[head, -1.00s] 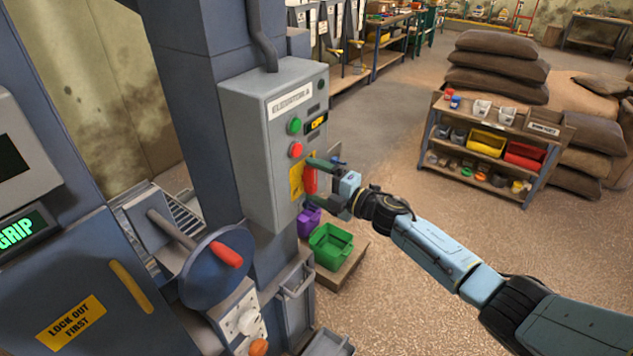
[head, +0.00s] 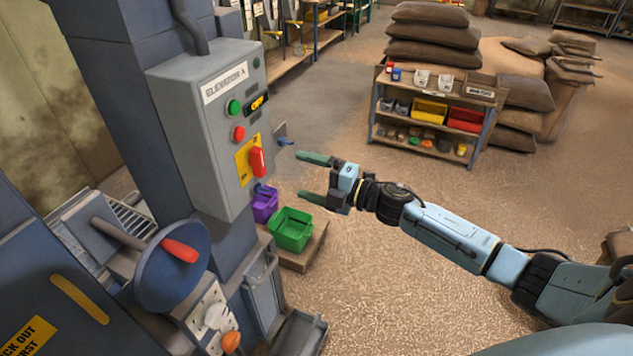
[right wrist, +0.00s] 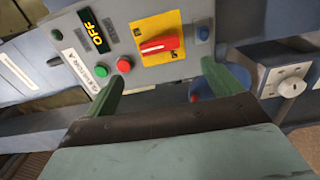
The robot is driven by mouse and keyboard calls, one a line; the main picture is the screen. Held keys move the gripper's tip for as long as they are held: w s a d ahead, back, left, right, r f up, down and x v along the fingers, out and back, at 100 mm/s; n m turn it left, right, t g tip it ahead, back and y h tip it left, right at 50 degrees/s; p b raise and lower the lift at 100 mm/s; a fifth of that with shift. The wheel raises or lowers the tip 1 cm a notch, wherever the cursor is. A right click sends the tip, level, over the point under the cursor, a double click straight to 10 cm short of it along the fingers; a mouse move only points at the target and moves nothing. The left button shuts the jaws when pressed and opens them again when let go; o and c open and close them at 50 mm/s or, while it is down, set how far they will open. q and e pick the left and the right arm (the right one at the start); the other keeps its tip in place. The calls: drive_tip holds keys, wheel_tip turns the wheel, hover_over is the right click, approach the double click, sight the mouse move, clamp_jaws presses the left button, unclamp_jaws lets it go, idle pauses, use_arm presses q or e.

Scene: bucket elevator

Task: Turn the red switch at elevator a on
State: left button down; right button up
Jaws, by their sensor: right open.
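The grey control box labelled "ELEVATOR A" (head: 205,148) is fixed to a dark blue column. It carries a green button (head: 234,107), a red button (head: 239,133) and a small display (head: 258,103). The display reads "OFF" in the right wrist view (right wrist: 93,30). The red switch (head: 257,161) sits on a yellow plate low on the box face; it also shows in the right wrist view (right wrist: 160,44). My right gripper (head: 316,178) is open and empty, to the right of the switch and apart from it. My left gripper is out of view.
A blue wheel (head: 172,270) with a red handle stands at lower left. A green bin (head: 291,229) and a purple bin (head: 264,204) stand below the box. A shelf (head: 425,145) with bins and stacked sacks (head: 428,40) are farther back. The floor around my right gripper is clear.

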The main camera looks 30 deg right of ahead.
drive_tip(key=shift+v, duration=0.95)
drive_tip(key=s+d+f+m+g+h+b, duration=0.1)
drive_tip(key=s+d+f+m+h+b, duration=0.25)
drive_tip(key=f, duration=0.95)
drive_tip(key=s+d+f+m+g+h+b, duration=0.1)
drive_tip(key=s+f+m+h, duration=0.35)
drive_tip(key=f, duration=0.85)
drive_tip(key=s+d+f+m+g+h+b, duration=0.15)
drive_tip(key=s+f+m, duration=0.25)
drive_tip(key=f+m, duration=0.55)
drive_tip(key=s+a+f+m+g+h+b, duration=0.25)
drive_tip(key=s+f+g+b, duration=0.2)
drive_tip(key=s+f, duration=1.55)
drive_tip(key=s+a+f+m+g, duration=0.1)
drive_tip(key=s+a+f+g, duration=0.1)
drive_tip(key=s, duration=0.6)
drive_tip(key=s+a+f+m+g+y+b, duration=0.1)
drive_tip(key=s+a+f+m+g, duration=0.1)
drive_tip(key=s, duration=0.7)
wheel_tip(320, 180, down, 3)
drive_tip(key=shift+s+a+r+g, duration=0.2)
drive_tip(key=shift+a+r+g, duration=0.05)
drive_tip(key=shift+a+g, duration=0.35)
